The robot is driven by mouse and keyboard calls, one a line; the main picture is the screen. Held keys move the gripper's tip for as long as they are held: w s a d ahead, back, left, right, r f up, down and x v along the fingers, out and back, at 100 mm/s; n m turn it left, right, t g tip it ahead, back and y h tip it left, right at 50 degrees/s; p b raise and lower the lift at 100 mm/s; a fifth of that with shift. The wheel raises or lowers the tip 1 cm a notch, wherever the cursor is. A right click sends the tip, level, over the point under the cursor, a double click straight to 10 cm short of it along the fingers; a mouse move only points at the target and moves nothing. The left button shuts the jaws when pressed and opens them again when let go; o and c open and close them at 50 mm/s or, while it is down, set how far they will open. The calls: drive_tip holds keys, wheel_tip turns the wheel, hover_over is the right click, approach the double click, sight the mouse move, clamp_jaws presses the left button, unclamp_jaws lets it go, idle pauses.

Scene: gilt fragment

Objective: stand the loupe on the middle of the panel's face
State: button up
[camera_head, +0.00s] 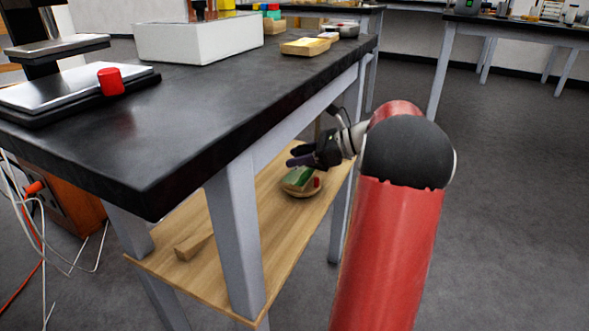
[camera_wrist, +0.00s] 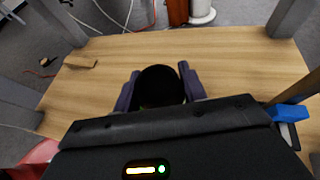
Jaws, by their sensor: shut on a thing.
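My gripper (camera_head: 296,157) reaches in over the lower wooden shelf, under the black tabletop. In the wrist view its two purple fingers are shut on a round black thing (camera_wrist: 160,86), which I take to be the loupe. In the head view the loupe cannot be made out against the dark gripper. I cannot tell for certain which thing is the panel.
The wooden shelf (camera_head: 225,239) is mostly bare, with a wooden wedge (camera_head: 193,246) near its front left. Grey table legs (camera_head: 236,235) and the tabletop (camera_head: 215,110) hem in the arm.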

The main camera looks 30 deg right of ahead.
sight(295, 176)
drive_tip(key=f, duration=0.1)
drive_tip(key=f+b, duration=0.1)
drive_tip(key=a, duration=0.1)
drive_tip(key=shift+w+f, duration=0.4)
drive_tip(key=shift+f, duration=0.3)
drive_tip(key=shift+f, duration=0.1)
drive_tip(key=o, duration=1)
